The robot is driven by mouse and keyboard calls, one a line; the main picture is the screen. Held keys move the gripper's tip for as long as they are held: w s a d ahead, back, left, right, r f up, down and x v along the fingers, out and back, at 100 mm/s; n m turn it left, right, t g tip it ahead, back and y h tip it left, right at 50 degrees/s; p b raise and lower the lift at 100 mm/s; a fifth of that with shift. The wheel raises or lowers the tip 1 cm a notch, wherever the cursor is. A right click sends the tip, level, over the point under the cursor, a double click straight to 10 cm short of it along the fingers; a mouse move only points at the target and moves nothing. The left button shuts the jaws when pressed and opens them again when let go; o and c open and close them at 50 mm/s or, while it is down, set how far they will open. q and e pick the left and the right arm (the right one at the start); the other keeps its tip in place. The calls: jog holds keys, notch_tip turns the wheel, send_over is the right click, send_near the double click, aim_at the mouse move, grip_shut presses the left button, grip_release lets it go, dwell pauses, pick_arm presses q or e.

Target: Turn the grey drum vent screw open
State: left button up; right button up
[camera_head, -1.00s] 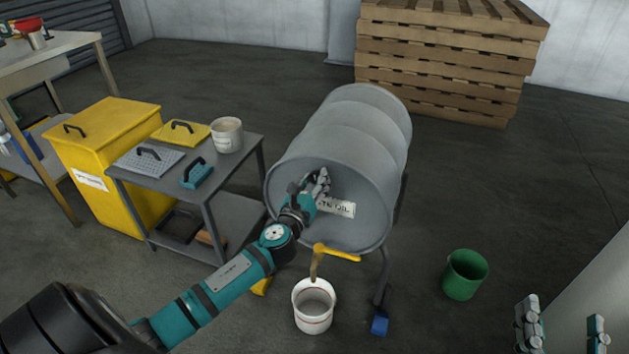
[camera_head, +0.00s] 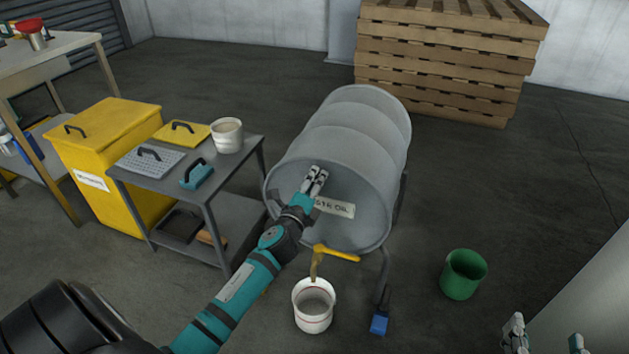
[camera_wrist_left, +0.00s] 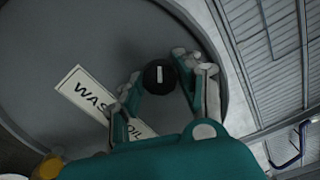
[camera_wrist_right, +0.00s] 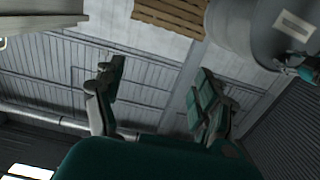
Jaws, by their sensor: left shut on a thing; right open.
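The grey drum (camera_head: 352,130) lies on its side on a stand, with its round end towards me and a "WASTE OIL" label on it. The vent screw (camera_wrist_left: 160,77) is a round black knob with a white mark on that end face, seen in the left wrist view. My left gripper (camera_head: 316,178) is at the upper part of the end face, shut on the vent screw, with a finger on either side of it. In the head view the gripper hides the screw. My right gripper (camera_head: 546,340) is open and empty at the bottom right.
A yellow-handled tap (camera_head: 337,254) is low on the drum, with brown liquid below it above a white bucket (camera_head: 313,306). A green bucket (camera_head: 463,274) stands right. A grey cart (camera_head: 208,207) and yellow bin (camera_head: 105,155) stand left; pallets (camera_head: 445,62) are behind.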

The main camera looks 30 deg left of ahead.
pick_arm(q)
jog(key=shift+n, duration=0.6)
jog(key=n+p, duration=0.1)
jog(key=n, duration=0.3)
jog(key=shift+p, duration=0.3)
jog(key=shift+f+n, duration=0.1)
jog(key=shift+n, duration=0.9)
pick_arm(e)
jog(key=s+d+f+g+h, duration=0.1)
jog(key=s+f+g, duration=0.3)
jog(key=f, duration=0.4)
jog(key=shift+d+f+g+h, duration=0.15)
jog(key=shift+d+g+h, duration=0.25)
jog(key=shift+d+g, duration=0.3)
jog(key=shift+a, duration=0.1)
pick_arm(q)
jog(key=o, duration=1.1)
jog(key=shift+o, duration=0.2)
jog(key=shift+s, duration=0.1)
jog(key=v, duration=1.1)
jog(key=shift+s, duration=0.4)
